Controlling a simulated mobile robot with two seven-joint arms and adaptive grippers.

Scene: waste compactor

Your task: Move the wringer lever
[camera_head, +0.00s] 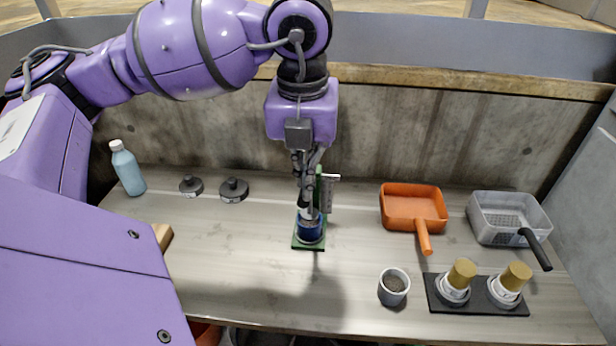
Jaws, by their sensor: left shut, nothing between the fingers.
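The compactor stands mid-table on a green base (309,243), with a green upright at its back. A dark blue cup (311,230) sits upright on the base. A grey metal lever piece (327,194) shows at the upright's top, just right of my gripper; I take it for the wringer lever. My left gripper (306,205) points straight down over the cup, shut and empty. Its fingers hide part of the upright and the cup's top, and I cannot tell whether they touch the lever. My right gripper is out of view.
An orange scoop bin (413,203) and a grey basket (507,212) lie right. A grey cup (393,287) and a black tray (480,307) with two cork-topped containers stand front right. A blue bottle (127,168) and two dark discs (234,190) stand back left.

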